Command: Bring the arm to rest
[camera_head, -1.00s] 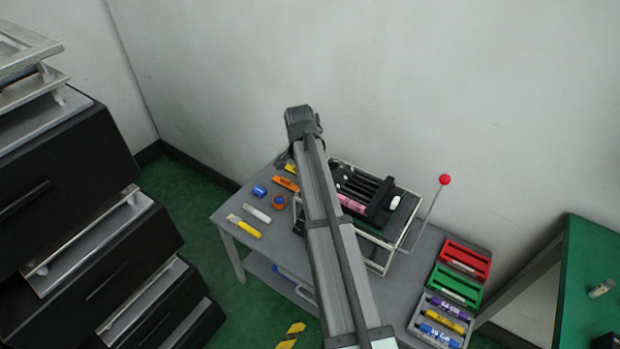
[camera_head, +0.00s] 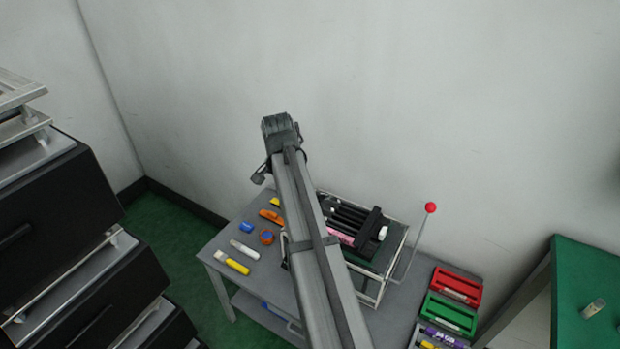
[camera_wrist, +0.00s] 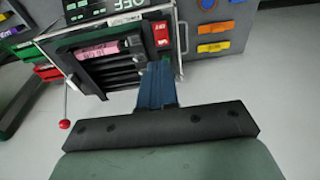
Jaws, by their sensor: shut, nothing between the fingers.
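My arm reaches across the grey table, and its wrist end (camera_head: 281,135) is raised above the table's far side in the head view. The fingers are hidden there. In the wrist view my gripper (camera_wrist: 157,72) shows as blue fingers shut together with nothing between them. They appear in front of the lower edge of the fixture; I cannot tell the gap. The fixture (camera_head: 384,258) is a framed box with dark bars and a pink piece. It also shows in the wrist view (camera_wrist: 112,72), with an OFF panel and a red switch. Its lever has a red knob (camera_head: 430,208).
The grey table (camera_head: 222,247) holds orange, blue, white and yellow items at left. Red (camera_head: 457,285) and green (camera_head: 449,312) trays stand at right. A black drawer cabinet (camera_head: 60,215) is at left and a green table (camera_head: 590,270) at right. The air above the table is clear.

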